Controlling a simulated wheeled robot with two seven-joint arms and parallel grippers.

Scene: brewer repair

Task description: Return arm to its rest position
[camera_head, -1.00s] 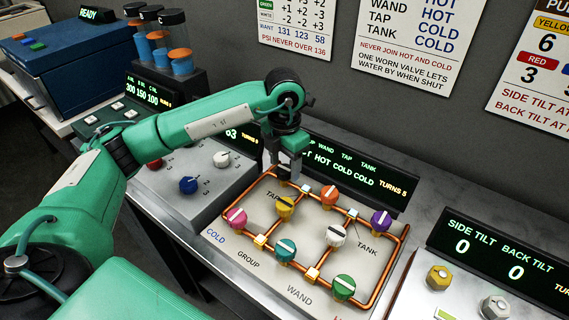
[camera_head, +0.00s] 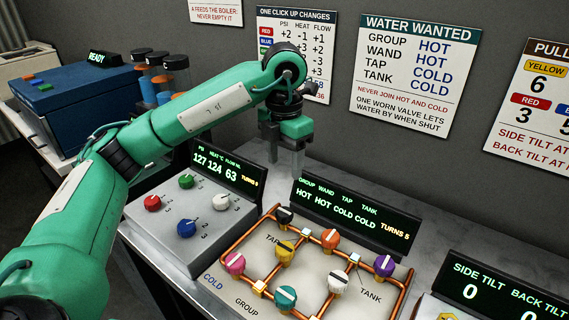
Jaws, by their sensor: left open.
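My left arm reaches in from the left in the head view. My left gripper (camera_head: 287,150) is open and empty, pointing down, raised behind the gap between the dial box and the valve panel. It is apart from the knobs. The valve panel (camera_head: 215,262) has copper pipes and black, orange, yellow, purple, pink, white and teal knobs. The black knob (camera_head: 285,216) is nearest the gripper. The valve display (camera_head: 352,214) reads group hot, wand hot, tap cold, tank cold, turns 5. My right gripper is out of view.
The dial box (camera_head: 205,213) carries red, green, blue and white knobs under its display (camera_head: 228,172). A tilt panel (camera_head: 500,290) is at lower right. A blue box (camera_head: 75,105) and canisters (camera_head: 160,80) stand at upper left. Posters (camera_head: 405,75) hang on the wall.

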